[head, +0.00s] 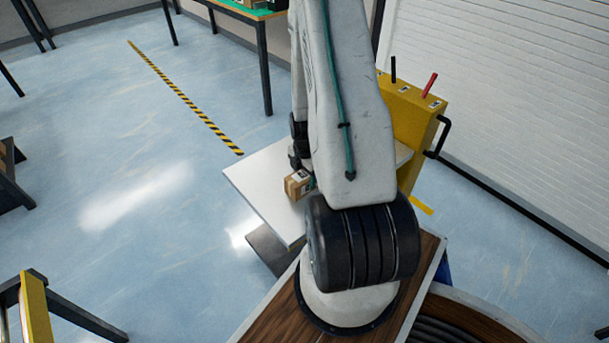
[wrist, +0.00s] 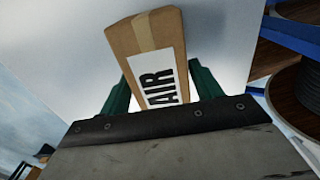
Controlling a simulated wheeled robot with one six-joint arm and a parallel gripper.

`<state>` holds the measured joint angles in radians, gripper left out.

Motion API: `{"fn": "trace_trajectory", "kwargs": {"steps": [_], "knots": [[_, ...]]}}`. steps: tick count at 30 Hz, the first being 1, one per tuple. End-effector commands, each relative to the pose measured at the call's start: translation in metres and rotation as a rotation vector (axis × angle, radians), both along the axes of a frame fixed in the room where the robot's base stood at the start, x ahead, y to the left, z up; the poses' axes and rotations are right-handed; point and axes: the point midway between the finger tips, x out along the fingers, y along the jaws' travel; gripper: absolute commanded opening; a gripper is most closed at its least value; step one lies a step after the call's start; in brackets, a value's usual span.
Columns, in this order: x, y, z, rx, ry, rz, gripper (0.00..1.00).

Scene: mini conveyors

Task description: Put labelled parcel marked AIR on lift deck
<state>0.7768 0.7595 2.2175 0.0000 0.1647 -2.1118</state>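The parcel (wrist: 147,42) is a small brown box with tape and a white label reading AIR, facing the wrist camera. In the head view the parcel (head: 297,184) shows at the lift deck (head: 262,187), a white plate beside the yellow lift body (head: 414,125). My gripper (wrist: 164,88) has a green finger close against each side of the parcel and appears shut on it. The deck (wrist: 218,40) fills the background behind the parcel. Whether the parcel touches the deck cannot be told. My arm hides much of the deck in the head view.
The yellow body carries a red lever (head: 430,85), a black lever (head: 393,69) and a black side handle (head: 438,137). A green-topped table (head: 236,9) stands at the back. A yellow-and-black floor stripe (head: 184,96) crosses open floor at left.

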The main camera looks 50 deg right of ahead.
Motion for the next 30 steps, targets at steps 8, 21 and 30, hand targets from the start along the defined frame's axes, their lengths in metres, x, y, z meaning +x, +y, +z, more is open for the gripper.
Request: {"fn": "trace_trajectory", "kwargs": {"steps": [8,21,30], "knots": [[0.000,0.000,0.000,0.000,0.000,0.000,0.76],[0.001,-0.001,0.058,-0.004,-0.003,0.000,0.76],[0.001,-0.001,0.110,-0.003,-0.002,0.000,0.76]]}}
